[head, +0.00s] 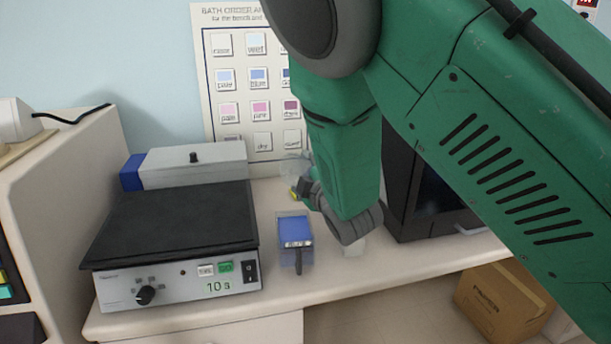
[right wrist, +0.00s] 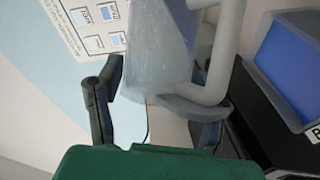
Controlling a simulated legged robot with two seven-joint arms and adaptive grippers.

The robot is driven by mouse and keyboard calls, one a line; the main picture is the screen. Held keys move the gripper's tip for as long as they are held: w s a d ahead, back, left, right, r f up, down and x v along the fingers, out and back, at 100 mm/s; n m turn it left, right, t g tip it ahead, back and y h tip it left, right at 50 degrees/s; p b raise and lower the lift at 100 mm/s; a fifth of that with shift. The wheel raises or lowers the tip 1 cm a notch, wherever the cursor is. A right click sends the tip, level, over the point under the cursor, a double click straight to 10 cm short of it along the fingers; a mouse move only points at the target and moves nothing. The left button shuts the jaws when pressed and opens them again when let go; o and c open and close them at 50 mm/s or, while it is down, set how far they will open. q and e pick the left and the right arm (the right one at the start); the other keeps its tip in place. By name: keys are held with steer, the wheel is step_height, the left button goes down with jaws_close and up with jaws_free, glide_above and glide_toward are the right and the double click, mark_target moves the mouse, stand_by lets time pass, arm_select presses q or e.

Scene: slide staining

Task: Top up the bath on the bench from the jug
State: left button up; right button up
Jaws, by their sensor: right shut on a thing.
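The bath (head: 282,258) is a small tray on the bench with blue content and a label that seems to read BLUE. It also shows at the right of the right wrist view (right wrist: 262,76). The jug (right wrist: 160,45) is translucent and pale, with a thick handle (right wrist: 222,60); in the head view only a faint part (head: 294,166) shows behind my arm. My right gripper (head: 303,190) is shut on the jug, behind and above the bath. In the right wrist view its fingers (right wrist: 150,95) are at the jug's lower part. The liquid level is unclear. My left gripper is not in view.
A black-topped device (head: 175,225) with a knob and a 10 s label stands left of the bath. A white box (head: 195,163) is behind it. A dark cabinet (head: 430,200) stands right, partly hidden by my arm. A poster (head: 225,100) hangs behind. A cardboard box (head: 500,300) sits below.

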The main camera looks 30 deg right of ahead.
steer(key=shift+w+a+r, duration=0.1)
steer(key=shift+a+r, duration=0.3)
steer(key=shift+a, duration=0.1)
steer(key=shift+d+r+p, duration=0.15)
steer(key=shift+d+p, duration=0.15)
steer(key=shift+p, duration=0.35)
steer(key=shift+d+m+g+p, duration=0.4)
steer(key=shift+m+p, duration=0.25)
steer(key=shift+m, duration=0.05)
steer(key=shift+d, duration=0.2)
steer(key=shift+d+f+m, duration=0.25)
steer(key=shift+f+m, duration=0.05)
steer(key=shift+y+p, duration=0.3)
steer(key=shift+y, duration=0.1)
steer(key=shift+d+r+m+g+p, duration=0.1)
steer(key=shift+r+m+g+p, duration=0.25)
steer(key=shift+p, duration=0.3)
steer(key=shift+d+r+m+g+y+p, duration=0.1)
steer(key=shift+d+m+g+y+p, duration=0.25)
steer(key=shift+m+p, duration=0.7)
